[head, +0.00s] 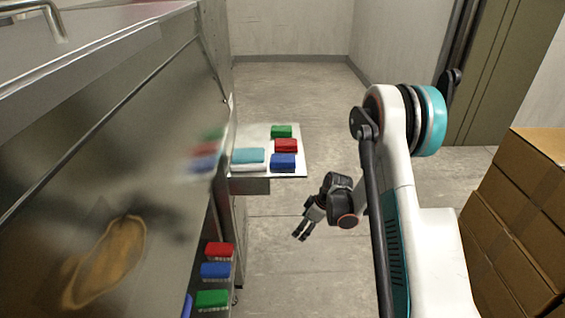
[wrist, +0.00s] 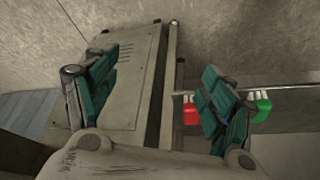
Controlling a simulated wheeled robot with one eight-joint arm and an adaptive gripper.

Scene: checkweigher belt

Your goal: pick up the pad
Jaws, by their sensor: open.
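A teal-topped pad with a white lower layer (head: 248,159) lies on the pale shelf (head: 295,152) in the head view. It is at the shelf's left side, close to the steel panel. My gripper (head: 302,232) is open and empty, pointing down-left, in front of and to the right of the shelf, apart from the pad. In the wrist view my gripper (wrist: 160,98) shows its two teal-padded fingers spread wide with nothing between them. I cannot make out the pad in the wrist view.
Green (head: 281,131), red (head: 286,145) and blue (head: 284,161) blocks stand right of the pad. Below are red (head: 219,251), blue (head: 215,270) and green (head: 212,298) blocks. A reflective steel panel (head: 90,180) borders the left; cartons (head: 515,215) stand right. Floor between is clear.

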